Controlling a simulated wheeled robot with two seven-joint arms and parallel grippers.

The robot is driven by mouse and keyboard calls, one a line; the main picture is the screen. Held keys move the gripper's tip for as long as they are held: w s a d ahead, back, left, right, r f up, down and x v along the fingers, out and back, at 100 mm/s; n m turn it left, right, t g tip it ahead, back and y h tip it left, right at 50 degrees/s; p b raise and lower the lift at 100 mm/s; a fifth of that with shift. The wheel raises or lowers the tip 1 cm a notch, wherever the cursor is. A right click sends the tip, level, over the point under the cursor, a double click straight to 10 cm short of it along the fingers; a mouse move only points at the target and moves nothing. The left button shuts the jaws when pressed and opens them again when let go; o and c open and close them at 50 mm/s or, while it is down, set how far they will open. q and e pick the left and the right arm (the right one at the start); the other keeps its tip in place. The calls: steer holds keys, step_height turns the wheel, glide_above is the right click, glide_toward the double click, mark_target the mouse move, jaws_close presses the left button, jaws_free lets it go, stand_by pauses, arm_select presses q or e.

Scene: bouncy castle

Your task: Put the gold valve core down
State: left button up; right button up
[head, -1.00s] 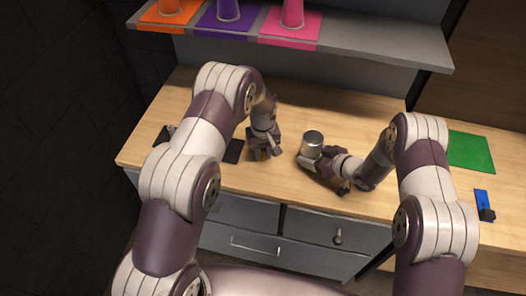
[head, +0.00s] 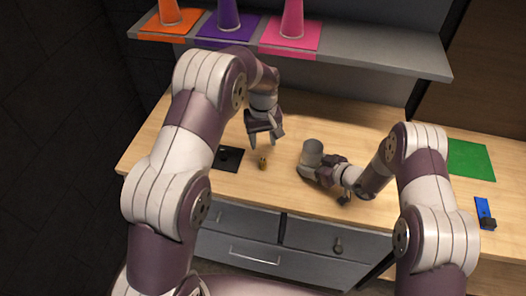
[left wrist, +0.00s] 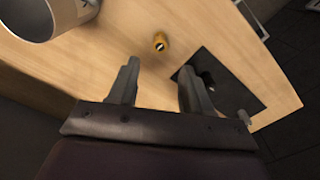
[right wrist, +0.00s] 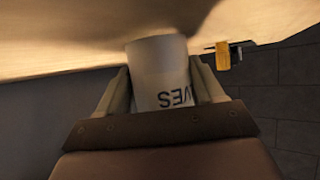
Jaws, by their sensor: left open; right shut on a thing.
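The gold valve core (head: 262,163) stands on the wooden worktop, just right of a black mat. It also shows in the left wrist view (left wrist: 160,41) and in the right wrist view (right wrist: 224,56). My left gripper (head: 265,143) is open and empty above and behind the core, apart from it. Its two spread fingers show in the left wrist view (left wrist: 157,80). My right gripper (head: 307,166) is shut on a grey-white cylindrical cup (head: 312,149). In the right wrist view this cup (right wrist: 160,75) sits between the fingers, with dark lettering on its side.
The black mat (head: 226,163) carries a small dark item. A shelf (head: 380,56) with orange, purple and pink cones on mats overhangs the back. A green mat (head: 470,160) and a blue object (head: 483,210) lie at the right. The worktop behind the cup is clear.

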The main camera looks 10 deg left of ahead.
mark_target(263, 160)
arm_select(q)
steer(key=shift+o, duration=0.5)
steer(key=shift+r, duration=0.5)
step_height(263, 160, down, 12)
steer(key=n, duration=0.7)
steer(key=shift+r, duration=0.1)
jaws_close()
